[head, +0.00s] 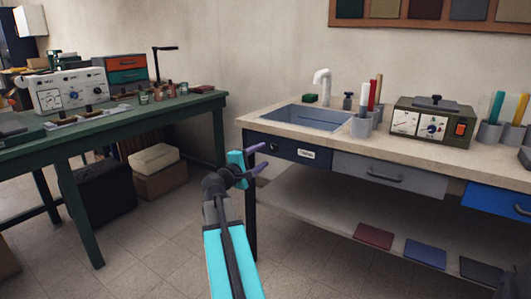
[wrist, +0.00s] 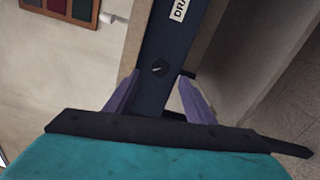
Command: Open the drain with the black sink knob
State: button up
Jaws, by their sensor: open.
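The black sink knob (head: 273,146) is a small round dial on the dark blue front panel below the sink, left of a white label. In the wrist view the knob (wrist: 159,68) shows a pale pointer line and lies between the two purple fingertips as seen, with panel visible around it. My gripper (head: 264,157) is open and empty in front of the panel's left end. In the wrist view my gripper (wrist: 158,76) has its fingers apart on either side of the knob. I cannot tell any contact. The sink basin (head: 310,117) is set in the counter; its drain is not visible.
A white faucet (head: 322,82) and a green sponge (head: 310,99) stand by the sink. A grey drawer (head: 388,176) is right of the panel. The counter leg (head: 250,215) stands beside my arm. A green workbench (head: 120,128) is at left. The floor between is clear.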

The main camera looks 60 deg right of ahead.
jog(key=a+p, duration=0.1)
jog(key=a, duration=0.6)
jog(key=shift+a, duration=0.2)
jog(key=shift+w+r+p, duration=0.1)
jog(key=shift+p, duration=0.2)
